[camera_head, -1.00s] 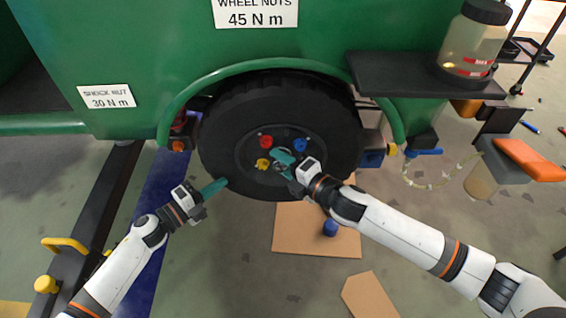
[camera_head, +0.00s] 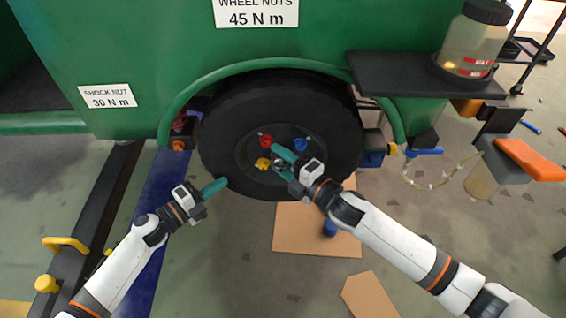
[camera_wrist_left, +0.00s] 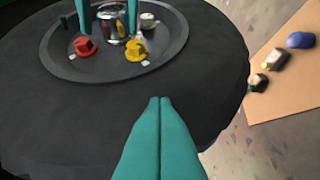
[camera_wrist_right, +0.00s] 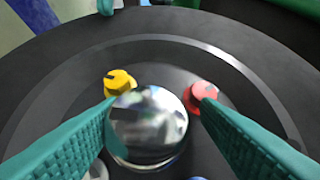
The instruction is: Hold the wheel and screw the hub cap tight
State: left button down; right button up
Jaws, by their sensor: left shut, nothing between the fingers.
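The black wheel (camera_head: 225,130) stands under the green wheel arch. The shiny round hub cap (camera_wrist_right: 150,125) is at the wheel's centre; it also shows in the left wrist view (camera_wrist_left: 113,25). My right gripper (camera_head: 279,162) has its teal fingers on either side of the cap. The fingers stand apart, with a gap between the cap and one finger. My left gripper (camera_head: 222,182) is shut and empty, its fingertips at the tyre's lower left edge. Whether they touch the tyre is unclear. Red (camera_head: 265,141), blue (camera_head: 300,145) and yellow (camera_head: 263,163) nuts surround the cap.
A cardboard sheet (camera_head: 290,238) with small parts lies below the wheel. A black shelf (camera_head: 400,75) holding a fluid bottle (camera_head: 470,45) juts out at the upper right. A dark rail with yellow handles (camera_head: 65,243) lies at the left. A grey and orange part (camera_head: 530,158) stands at the right.

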pick_arm(q)
jog(key=shift+w+a+r, duration=0.15)
jog(key=shift+w+r, duration=0.2)
jog(key=shift+r, duration=0.05)
pick_arm(e)
jog(key=shift+f, duration=0.15)
jog(key=shift+s+d+f, duration=0.1)
jog(key=shift+s+d, duration=0.2)
jog(key=shift+d, duration=0.1)
jog(key=v, duration=1.1)
jog(key=shift+s+r, duration=0.2)
jog(key=shift+r, duration=0.05)
pick_arm(q)
jog(key=shift+s, duration=0.1)
jog(key=shift+s+f+p, duration=0.2)
jog(key=shift+s+p, duration=0.25)
jog(key=shift+s, duration=0.3)
jog(key=s+p, duration=0.1)
jog(key=s, duration=0.5)
jog(key=shift+s+f+p, duration=0.15)
jog(key=shift+s+p, duration=0.1)
jog(key=shift+p, duration=0.1)
pick_arm(e)
jog(key=shift+w+r, duration=0.15)
jog(key=shift+r, duration=1.05)
